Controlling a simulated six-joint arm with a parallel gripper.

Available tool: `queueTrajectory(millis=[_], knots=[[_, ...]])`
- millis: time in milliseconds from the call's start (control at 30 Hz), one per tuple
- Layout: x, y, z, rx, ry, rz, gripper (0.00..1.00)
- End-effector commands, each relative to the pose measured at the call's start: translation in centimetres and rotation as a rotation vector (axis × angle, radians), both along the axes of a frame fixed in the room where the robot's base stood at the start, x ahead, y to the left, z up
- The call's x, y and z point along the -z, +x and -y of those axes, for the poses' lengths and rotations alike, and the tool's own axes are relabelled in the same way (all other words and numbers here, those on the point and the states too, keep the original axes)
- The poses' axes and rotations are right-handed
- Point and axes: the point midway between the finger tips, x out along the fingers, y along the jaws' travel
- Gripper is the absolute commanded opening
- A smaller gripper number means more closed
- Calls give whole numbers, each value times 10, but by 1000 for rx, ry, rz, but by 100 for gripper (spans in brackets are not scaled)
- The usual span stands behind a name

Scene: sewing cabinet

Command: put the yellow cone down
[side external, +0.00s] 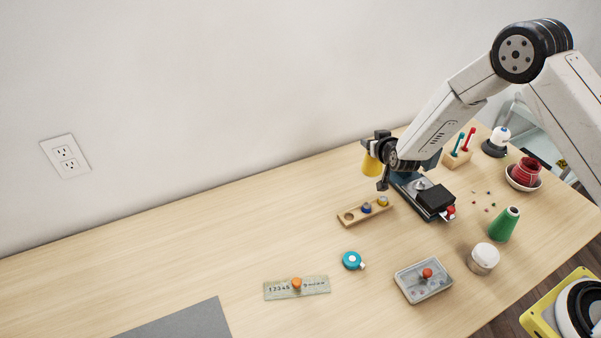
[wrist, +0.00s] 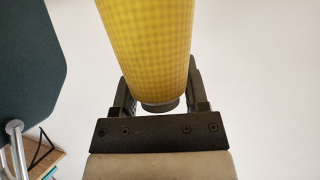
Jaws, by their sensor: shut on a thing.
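The yellow cone (side external: 371,165) is in my gripper (side external: 381,161), held above the table (side external: 190,262) toward the back wall in the side external view. In the wrist view the yellow cone (wrist: 148,45) fills the upper middle, with a dark round end facing the palm. My gripper (wrist: 155,95) is shut on it, with one finger on each side. The cone appears clear of the tabletop. Its far end is cut off in the wrist view.
Close below my gripper are a wooden holder with bobbins (side external: 365,210) and a dark device (side external: 436,198). A green cone (side external: 503,225), a white-lidded jar (side external: 483,258), a clear box (side external: 423,280), a tape measure (side external: 352,260) and a ruler plate (side external: 280,289) stand nearer. The table's left is mostly clear.

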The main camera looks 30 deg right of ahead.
Motion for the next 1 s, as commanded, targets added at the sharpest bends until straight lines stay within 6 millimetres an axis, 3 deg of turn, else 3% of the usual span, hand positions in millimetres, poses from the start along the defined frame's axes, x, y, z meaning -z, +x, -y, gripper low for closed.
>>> queueTrajectory(millis=[300,767,1000], knots=[[27,23,1,0,0,0,0],[36,30,1,0,0,0,0],[60,30,1,0,0,-2,0]])
